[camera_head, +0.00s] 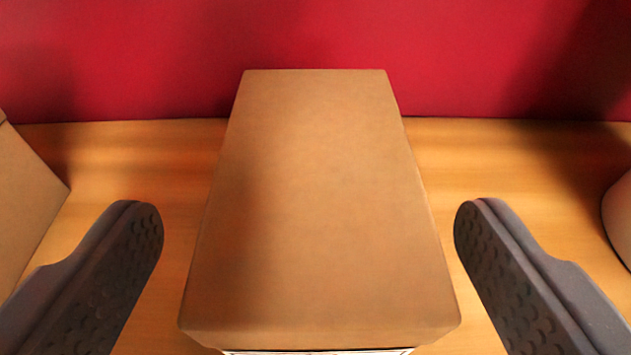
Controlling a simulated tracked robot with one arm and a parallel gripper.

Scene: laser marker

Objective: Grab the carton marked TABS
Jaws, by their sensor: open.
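A brown carton (315,205) stands in the middle of the view, seen from above on its plain top. A strip of a white label shows on its front at the bottom edge. Its lettering is out of view, so I cannot read whether it says TABS. My gripper (309,225) is open, with one dark grey finger on each side of the carton. Gaps show between both fingers and the carton's sides. Nothing is held.
Another brown box (25,205) stands at the left edge, close to the left finger. The wooden surface (480,160) is bare beside the carton. A red wall (315,35) rises behind it.

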